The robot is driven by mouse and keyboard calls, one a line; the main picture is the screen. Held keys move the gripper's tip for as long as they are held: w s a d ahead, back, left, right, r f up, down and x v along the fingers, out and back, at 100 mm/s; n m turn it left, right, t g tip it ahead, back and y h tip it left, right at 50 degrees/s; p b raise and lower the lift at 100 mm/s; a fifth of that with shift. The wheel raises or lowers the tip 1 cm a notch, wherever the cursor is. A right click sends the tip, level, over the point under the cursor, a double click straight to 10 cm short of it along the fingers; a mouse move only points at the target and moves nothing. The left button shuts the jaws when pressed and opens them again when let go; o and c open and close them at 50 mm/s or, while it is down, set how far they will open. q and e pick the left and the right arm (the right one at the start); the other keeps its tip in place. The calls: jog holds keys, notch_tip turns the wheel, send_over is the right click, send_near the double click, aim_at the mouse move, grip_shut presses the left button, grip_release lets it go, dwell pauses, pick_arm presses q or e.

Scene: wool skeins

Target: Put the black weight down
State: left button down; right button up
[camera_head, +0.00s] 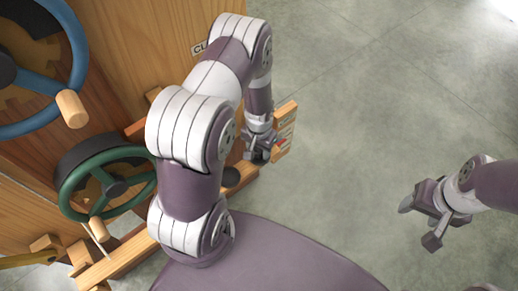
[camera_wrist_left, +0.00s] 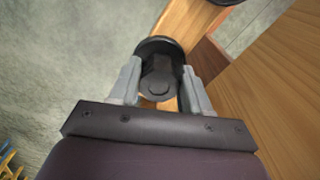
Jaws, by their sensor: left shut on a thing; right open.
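The black weight (camera_wrist_left: 158,68), round with a narrower knob, sits between the fingers of my left gripper (camera_wrist_left: 162,90) in the left wrist view. The fingers are shut on its knob. A wooden bar (camera_wrist_left: 190,22) lies behind the weight; I cannot tell whether the weight touches it. In the head view my left gripper (camera_head: 264,147) is beside the wooden rail's far end, and the weight is hard to make out there. My right gripper (camera_head: 419,222) is open and empty over the floor at the right.
A wooden machine stands at the left with a blue handwheel (camera_head: 38,125) and a green handwheel (camera_head: 72,190), both with wooden handles. A dark round thing (camera_head: 230,177) is on the wooden rail near my left arm. The grey floor (camera_head: 350,110) is clear in the middle.

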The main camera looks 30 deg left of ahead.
pick_arm(q)
jog(key=shift+w+f, duration=0.1)
jog(key=shift+f, duration=0.15)
